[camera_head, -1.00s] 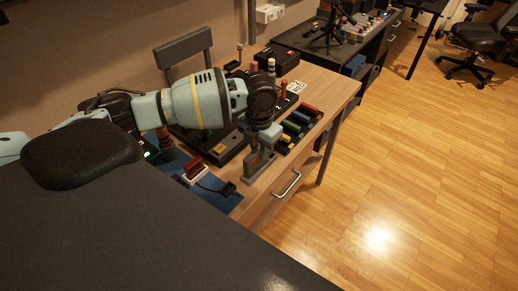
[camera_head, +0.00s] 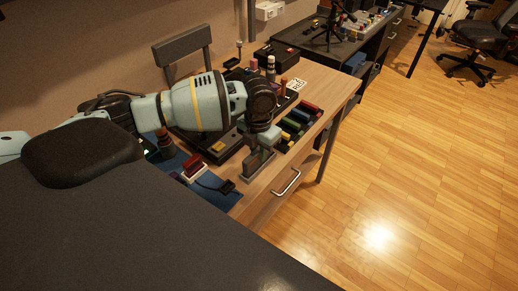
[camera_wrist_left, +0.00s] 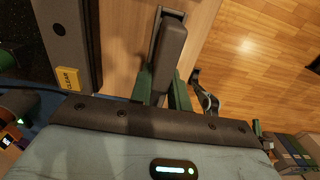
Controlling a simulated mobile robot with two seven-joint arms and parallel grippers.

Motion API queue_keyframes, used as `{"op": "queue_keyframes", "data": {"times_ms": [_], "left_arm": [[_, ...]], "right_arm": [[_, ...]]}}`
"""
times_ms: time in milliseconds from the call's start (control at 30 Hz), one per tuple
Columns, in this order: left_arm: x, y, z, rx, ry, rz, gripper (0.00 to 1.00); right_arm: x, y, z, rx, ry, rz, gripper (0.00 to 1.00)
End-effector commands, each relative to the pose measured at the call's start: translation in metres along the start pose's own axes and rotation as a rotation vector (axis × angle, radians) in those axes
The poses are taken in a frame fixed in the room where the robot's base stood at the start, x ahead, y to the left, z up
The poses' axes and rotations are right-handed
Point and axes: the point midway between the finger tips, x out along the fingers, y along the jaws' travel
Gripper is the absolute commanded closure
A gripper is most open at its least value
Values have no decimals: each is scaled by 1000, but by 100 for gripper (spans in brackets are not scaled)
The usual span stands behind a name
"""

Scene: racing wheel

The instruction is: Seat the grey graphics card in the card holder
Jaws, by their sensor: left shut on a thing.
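My left gripper (camera_head: 262,146) is over the front edge of the wooden table. In the left wrist view its green fingers (camera_wrist_left: 162,86) stand on both sides of the grey graphics card (camera_wrist_left: 171,48) and are shut on it. The card is a long grey block seen from above. A darker grey frame, which looks like the card holder (camera_wrist_left: 157,24), shows around its far end. I cannot tell how deep the card sits in it. In the head view the upright grey shape (camera_head: 258,163) is below the gripper, with card and holder hard to separate. My right gripper is out of view.
A dark unit with a yellow CLEAR button (camera_wrist_left: 69,78) is left of the gripper. A rack of coloured blocks (camera_head: 298,124) lies to the right. A blue mat (camera_head: 213,191) with small parts is at the near left. A drawer handle (camera_head: 287,184) is below the table edge.

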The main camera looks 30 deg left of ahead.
Motion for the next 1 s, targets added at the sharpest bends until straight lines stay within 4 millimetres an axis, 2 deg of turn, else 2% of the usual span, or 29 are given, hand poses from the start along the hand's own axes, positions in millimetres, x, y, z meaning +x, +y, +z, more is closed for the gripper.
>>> {"op": "queue_keyframes", "data": {"times_ms": [667,700,800,867,1000], "left_arm": [[15,0,0,0,0,-1,100],[14,0,0,0,0,-1,77],[14,0,0,0,-1,-1,64],[14,0,0,0,-1,-1,57],[14,0,0,0,0,-1,57]], "right_arm": [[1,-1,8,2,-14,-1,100],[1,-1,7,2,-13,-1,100],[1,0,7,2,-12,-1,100],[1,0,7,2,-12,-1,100],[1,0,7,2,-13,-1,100]]}}
